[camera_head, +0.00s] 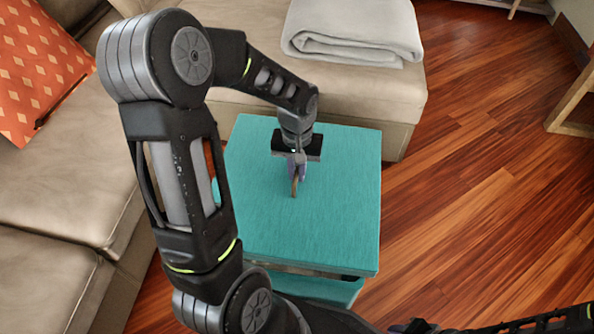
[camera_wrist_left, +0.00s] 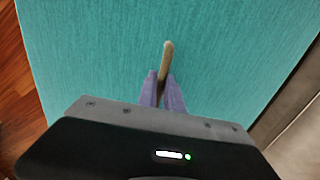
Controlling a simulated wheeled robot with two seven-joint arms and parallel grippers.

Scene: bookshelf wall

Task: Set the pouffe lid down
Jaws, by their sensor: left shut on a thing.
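The teal square pouffe lid (camera_head: 335,215) fills the middle of the head view, in front of the sofa. My left gripper (camera_head: 296,178) points down at its centre and is shut on a small tan tab or handle standing up from the top. The left wrist view shows the purple fingers (camera_wrist_left: 163,92) closed around this tan handle (camera_wrist_left: 168,55), with the lid's teal surface (camera_wrist_left: 230,50) around it. The teal pouffe body (camera_head: 320,290) shows as a strip below the lid's near edge, with a dark gap between them. Most of the body is hidden under the lid.
A beige sofa (camera_head: 60,190) lies to the left and behind, with an orange patterned cushion (camera_head: 35,65) and a folded light blanket (camera_head: 350,35) on it. Wooden floor (camera_head: 480,190) is open to the right. A wooden furniture leg (camera_head: 572,105) stands at the right edge.

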